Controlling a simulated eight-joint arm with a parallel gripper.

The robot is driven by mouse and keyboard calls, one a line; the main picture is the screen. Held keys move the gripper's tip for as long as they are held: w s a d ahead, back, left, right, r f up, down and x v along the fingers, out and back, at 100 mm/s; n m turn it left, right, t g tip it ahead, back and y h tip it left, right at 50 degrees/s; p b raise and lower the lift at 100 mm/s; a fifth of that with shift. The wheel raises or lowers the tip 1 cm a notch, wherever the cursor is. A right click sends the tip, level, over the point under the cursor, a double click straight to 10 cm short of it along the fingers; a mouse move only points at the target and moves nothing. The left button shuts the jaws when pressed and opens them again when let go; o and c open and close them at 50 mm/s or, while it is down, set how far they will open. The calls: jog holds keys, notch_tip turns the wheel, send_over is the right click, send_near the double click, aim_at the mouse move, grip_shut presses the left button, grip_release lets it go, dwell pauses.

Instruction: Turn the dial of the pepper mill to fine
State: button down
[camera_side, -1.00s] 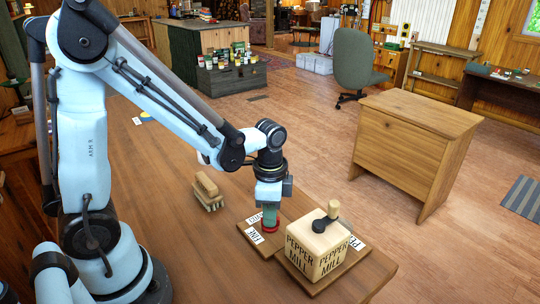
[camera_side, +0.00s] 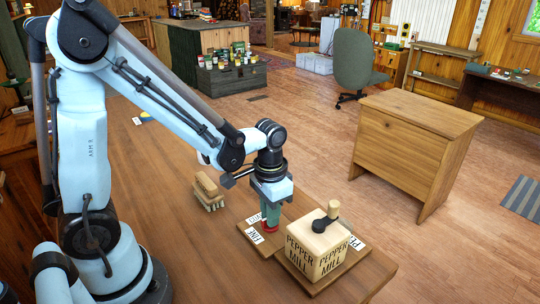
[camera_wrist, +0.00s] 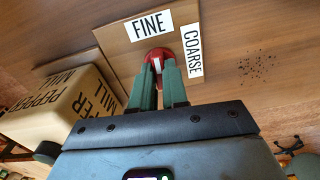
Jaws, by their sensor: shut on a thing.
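The red dial (camera_side: 271,229) sits on a wooden board (camera_side: 265,248) left of the pepper mill (camera_side: 316,252), a pale wooden block with a dark crank. In the wrist view the dial (camera_wrist: 158,52) lies below the FINE label (camera_wrist: 149,25) and left of the COARSE label (camera_wrist: 191,52). My gripper (camera_side: 270,221) points straight down with its green fingers shut on the dial. In the wrist view my gripper (camera_wrist: 158,68) partly covers the dial. A small white mark shows between the fingers, but I cannot tell where it points.
A wooden brush (camera_side: 208,192) lies on the table left of the gripper. Dark specks (camera_wrist: 257,68) are scattered on the table beyond the COARSE label. The pepper mill stands close beside the fingers.

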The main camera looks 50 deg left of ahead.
aim_at(262, 220)
jog(key=shift+n, duration=0.6)
jog(key=c, duration=1.1)
grip_release()
jog(key=shift+c, duration=0.2)
notch_tip(262, 220, up, 12)
jog(key=s+t, duration=0.1)
jog(key=t, duration=0.1)
jog(key=s+t, duration=0.1)
jog(key=t, duration=0.1)
jog(key=s+t, duration=0.1)
jog(key=t, duration=0.2)
jog(key=shift+a+f, duration=0.25)
jog(key=shift+f, duration=0.15)
